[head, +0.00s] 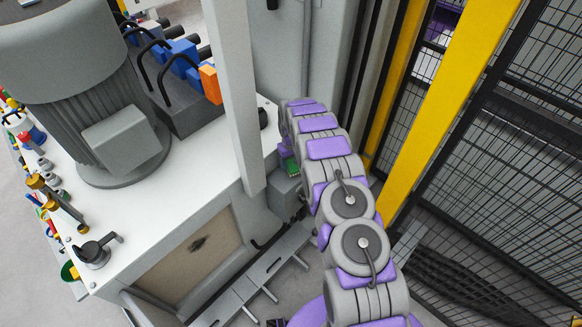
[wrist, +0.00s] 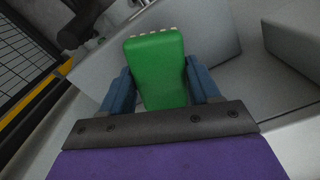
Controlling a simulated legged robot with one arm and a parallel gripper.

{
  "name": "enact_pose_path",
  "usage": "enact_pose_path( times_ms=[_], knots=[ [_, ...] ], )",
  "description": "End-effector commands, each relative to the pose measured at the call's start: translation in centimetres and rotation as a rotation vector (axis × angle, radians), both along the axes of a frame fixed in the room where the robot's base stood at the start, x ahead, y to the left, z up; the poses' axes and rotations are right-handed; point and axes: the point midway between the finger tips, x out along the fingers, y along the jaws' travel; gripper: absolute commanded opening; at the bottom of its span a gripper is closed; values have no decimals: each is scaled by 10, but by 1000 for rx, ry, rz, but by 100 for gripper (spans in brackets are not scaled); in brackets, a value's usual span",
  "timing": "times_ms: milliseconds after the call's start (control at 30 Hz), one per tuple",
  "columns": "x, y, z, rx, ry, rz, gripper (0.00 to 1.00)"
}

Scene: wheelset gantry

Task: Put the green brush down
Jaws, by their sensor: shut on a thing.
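The green brush (wrist: 157,68) is held between the two blue fingers of my gripper (wrist: 160,88) in the wrist view. Its green block fills the gap, and a row of pale bristle tips shows along its far edge. In the head view only a small green part of the brush (head: 292,166) shows beside my purple and grey arm, next to a grey box on the side of the machine. My gripper is mostly hidden there behind my arm. I cannot tell whether the brush touches a surface.
A grey machine cabinet with a white top (head: 150,195) stands left, carrying a large grey motor (head: 75,60) and several valves. A grey post (head: 235,95) rises beside my arm. Yellow posts (head: 450,90) and black mesh fencing (head: 520,180) stand close on the right.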

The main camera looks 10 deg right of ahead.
Motion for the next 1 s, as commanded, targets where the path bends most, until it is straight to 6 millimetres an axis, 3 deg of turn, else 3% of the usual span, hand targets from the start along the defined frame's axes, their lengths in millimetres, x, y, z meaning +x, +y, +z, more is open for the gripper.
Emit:
enact_pose_path(
  times_ms=[167, 500, 533, 800, 1000],
  knots=[
    [0, 2, -25, -3, -1, 0, 26],
    [0, 2, -27, -3, -1, 0, 26],
    [0, 2, -27, -3, -1, 0, 62],
    [0, 1, -27, -2, 0, 0, 87],
    [0, 2, -27, -3, -1, 0, 87]
  ],
)
